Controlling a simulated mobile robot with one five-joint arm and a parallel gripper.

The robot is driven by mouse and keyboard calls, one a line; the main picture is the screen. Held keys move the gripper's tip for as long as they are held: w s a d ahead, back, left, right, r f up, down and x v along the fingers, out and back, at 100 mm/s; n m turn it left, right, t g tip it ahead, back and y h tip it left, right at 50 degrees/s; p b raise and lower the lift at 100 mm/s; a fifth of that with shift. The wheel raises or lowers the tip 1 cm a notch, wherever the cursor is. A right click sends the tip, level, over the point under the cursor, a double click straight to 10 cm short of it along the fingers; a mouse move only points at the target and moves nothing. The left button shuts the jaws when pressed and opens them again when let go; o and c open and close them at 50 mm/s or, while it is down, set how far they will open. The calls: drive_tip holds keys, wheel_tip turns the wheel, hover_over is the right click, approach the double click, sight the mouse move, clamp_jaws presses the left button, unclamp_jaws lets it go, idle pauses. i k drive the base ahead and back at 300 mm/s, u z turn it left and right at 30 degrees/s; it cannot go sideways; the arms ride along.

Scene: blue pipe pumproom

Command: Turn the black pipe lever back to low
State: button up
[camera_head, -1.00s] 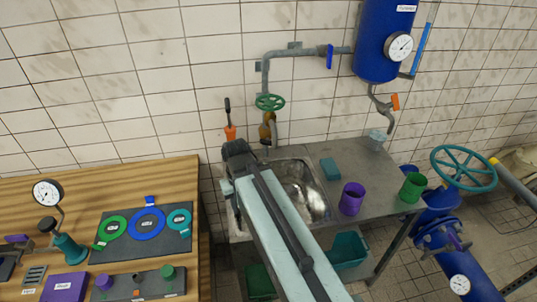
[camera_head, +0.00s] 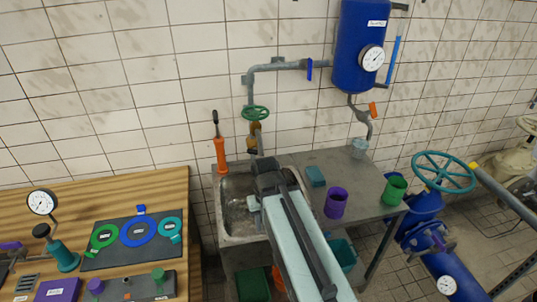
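No lever in view can be surely told as the black pipe lever. A dark handle (camera_head: 399,7) is partly visible at the top right of the blue tank. An upright orange piece with a black stick on top (camera_head: 220,155) stands against the wall behind the sink. My pale arm reaches up from the bottom edge over the sink's right side and ends in a dark joint. My gripper's fingers do not show, and I see nothing held.
The sink (camera_head: 236,222) and its metal counter (camera_head: 312,212) carry a purple cup (camera_head: 335,205) and a green cup (camera_head: 395,189). A wooden bench (camera_head: 150,187) stands left. A teal handwheel (camera_head: 444,172) tops blue pipework at right. Tiled floor shows at right.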

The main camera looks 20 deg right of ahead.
sight(254, 151)
drive_tip(key=z, duration=0.2)
drive_tip(key=i, duration=0.5)
drive_tip(key=u, duration=2.3)
drive_tip(key=k, duration=0.6)
drive_tip(key=u, duration=0.45)
drive_tip(key=i, duration=0.5)
